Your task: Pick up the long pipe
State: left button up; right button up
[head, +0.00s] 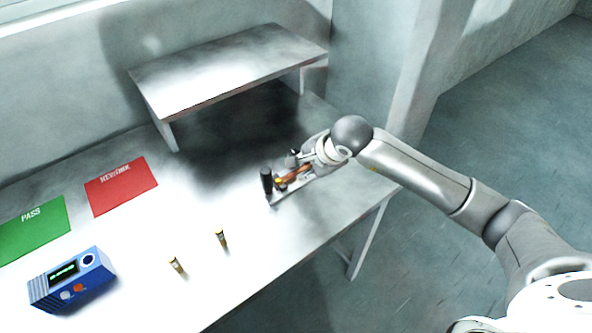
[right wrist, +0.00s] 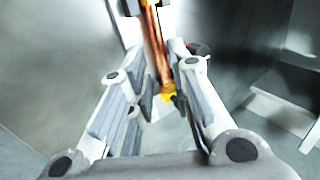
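A long copper-coloured pipe (head: 295,173) with a yellow end lies near the right part of the table, partly covered by my gripper. In the right wrist view the pipe (right wrist: 155,48) runs away from me between the fingers, its yellow end nearest. My right gripper (head: 289,170) is down around the pipe's near part. In the right wrist view its fingers (right wrist: 157,55) stand apart, with gaps on both sides of the pipe. Whether a finger touches it cannot be told. My left gripper is not in view.
A dark upright cylinder (head: 266,181) stands close to the pipe. A raised shelf (head: 228,68) is behind. Red (head: 122,187) and green (head: 33,229) mats, a blue device (head: 72,281) and two small yellowish cylinders, one left (head: 177,266) and one right (head: 221,240), are on the table.

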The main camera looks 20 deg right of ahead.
aim_at(297, 173)
jog(key=shift+w+a+f+p, duration=0.1)
jog(key=shift+w+f+p, duration=0.2)
jog(key=shift+f+p, duration=0.15)
jog(key=p+x, duration=0.1)
jog(key=x, duration=0.3)
jog(key=shift+f, duration=0.1)
jog(key=shift+s, duration=0.1)
jog(key=shift+f, duration=0.15)
grip_shut()
